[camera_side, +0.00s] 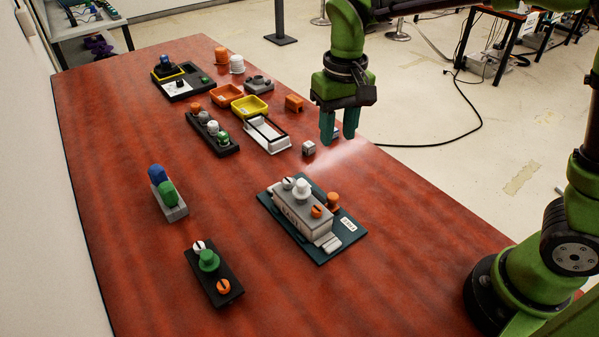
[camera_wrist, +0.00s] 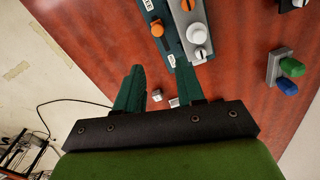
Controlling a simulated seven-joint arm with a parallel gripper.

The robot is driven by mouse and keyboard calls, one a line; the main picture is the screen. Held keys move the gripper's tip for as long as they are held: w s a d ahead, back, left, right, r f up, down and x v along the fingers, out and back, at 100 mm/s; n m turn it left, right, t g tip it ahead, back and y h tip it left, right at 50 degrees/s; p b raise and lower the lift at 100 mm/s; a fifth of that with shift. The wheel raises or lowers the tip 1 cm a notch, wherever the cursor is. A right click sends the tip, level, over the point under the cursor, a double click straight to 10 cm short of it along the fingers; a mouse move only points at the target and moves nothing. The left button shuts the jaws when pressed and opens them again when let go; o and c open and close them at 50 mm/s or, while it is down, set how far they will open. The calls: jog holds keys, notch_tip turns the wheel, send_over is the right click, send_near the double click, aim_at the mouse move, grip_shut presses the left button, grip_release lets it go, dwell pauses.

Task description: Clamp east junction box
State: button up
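The junction box (camera_side: 303,213) is a grey block with dark lettering on its side, too small to read surely. It sits on a dark teal plate (camera_side: 270,207) in the middle of the table. On its top are a white knob (camera_side: 302,189), an orange slotted knob (camera_side: 317,211) and a white slotted one (camera_side: 288,183). An orange knob (camera_side: 332,200) stands beside the box on the plate; it also shows in the wrist view (camera_wrist: 157,28). My gripper (camera_side: 340,135) is open and empty, above the table behind the box and apart from it. Its fingers show apart in the wrist view (camera_wrist: 161,75).
A small grey cube (camera_side: 308,148) lies near my gripper. A white tray (camera_side: 266,137), orange bin (camera_side: 227,94) and yellow bin (camera_side: 250,106) stand farther back. A black knob block (camera_side: 215,274) and a grey block with blue and green knobs (camera_side: 172,208) are left of the box.

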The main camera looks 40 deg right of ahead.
aim_at(333, 195)
notch_tip(333, 195, down, 16)
jog(key=shift+d, duration=0.1)
dwell(0.5)
grip_shut()
